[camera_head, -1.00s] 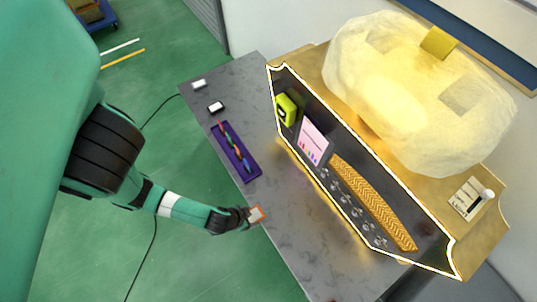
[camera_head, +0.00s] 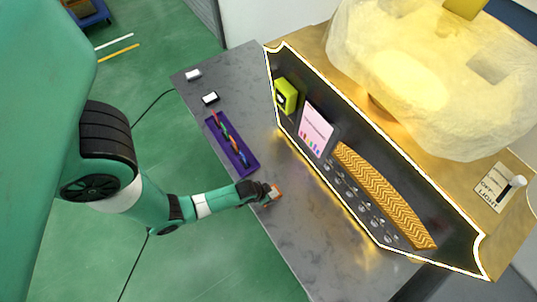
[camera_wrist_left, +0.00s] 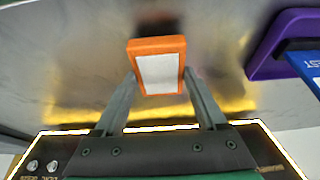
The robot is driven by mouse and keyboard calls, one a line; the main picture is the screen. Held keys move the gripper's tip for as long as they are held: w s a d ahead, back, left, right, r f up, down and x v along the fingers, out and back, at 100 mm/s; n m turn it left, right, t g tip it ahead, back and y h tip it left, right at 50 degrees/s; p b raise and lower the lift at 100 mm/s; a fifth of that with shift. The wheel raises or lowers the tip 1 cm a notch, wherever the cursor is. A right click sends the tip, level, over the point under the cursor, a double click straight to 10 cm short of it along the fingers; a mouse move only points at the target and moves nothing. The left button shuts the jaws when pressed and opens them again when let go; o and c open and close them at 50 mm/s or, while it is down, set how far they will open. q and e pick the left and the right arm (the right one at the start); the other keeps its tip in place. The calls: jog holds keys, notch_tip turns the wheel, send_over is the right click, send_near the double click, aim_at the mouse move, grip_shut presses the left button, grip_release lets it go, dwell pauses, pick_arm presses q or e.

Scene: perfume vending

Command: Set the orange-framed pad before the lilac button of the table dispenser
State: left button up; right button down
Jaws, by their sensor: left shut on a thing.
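The orange-framed pad (camera_head: 277,190) has a pale face, clear in the left wrist view (camera_wrist_left: 158,68). My left gripper (camera_head: 270,193) is shut on it and holds it over the near edge of the grey table. In the wrist view the two fingers grip its sides. The table dispenser (camera_head: 440,215) is a dark, white-edged panel with small round buttons (camera_head: 350,197) along its lower front. The pad is apart from the panel, to the left of the buttons. I cannot tell which button is lilac. My right gripper is not in view.
A purple tray (camera_head: 247,169) with coloured items lies at the table's near edge. The table (camera_head: 300,215) is bare between my gripper and the dispenser.

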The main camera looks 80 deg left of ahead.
pick_arm(q)
jog(key=shift+s+f, duration=0.1)
jog(key=shift+f, duration=0.7)
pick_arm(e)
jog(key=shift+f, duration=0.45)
pick_arm(q)
jog(key=shift+f, duration=0.15)
jog(key=o, duration=1.4)
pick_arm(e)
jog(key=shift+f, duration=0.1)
pick_arm(q)
jog(key=shift+r, duration=0.4)
jog(key=p+v, duration=0.6)
jog(key=v, duration=0.5)
jog(key=shift+s+d+r, duration=0.15)
jog(key=shift+r, duration=0.1)
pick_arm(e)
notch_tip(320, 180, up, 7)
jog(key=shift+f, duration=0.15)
